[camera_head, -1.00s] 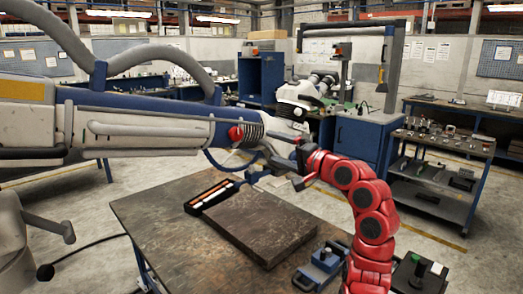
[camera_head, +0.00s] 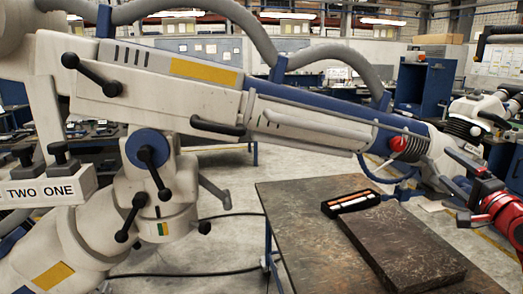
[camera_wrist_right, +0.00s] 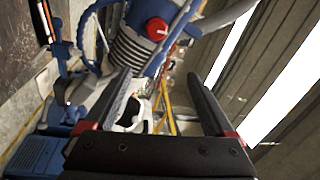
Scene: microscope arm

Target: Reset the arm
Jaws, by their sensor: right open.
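The microscope arm (camera_head: 300,115) is a long white and blue jointed arm that slopes down to the right across the head view. A red knob (camera_head: 398,144) sits near its far end, by a ribbed collar, and also shows in the right wrist view (camera_wrist_right: 157,28). The white microscope head (camera_head: 478,112) is at the right edge. My right gripper (camera_head: 455,178) is just right of and below the red knob in the head view, on my red arm. In the wrist view its two fingers (camera_wrist_right: 160,88) are spread with no object gripped. My left gripper is out of view.
A worktable with a dark slab (camera_head: 405,245) and a black tray of light bars (camera_head: 351,201) is below the arm. A control box marked "TWO ONE" (camera_head: 50,190) is at the left. Black handles (camera_head: 150,165) stick out of the arm's base joint. Floor shows left of the table.

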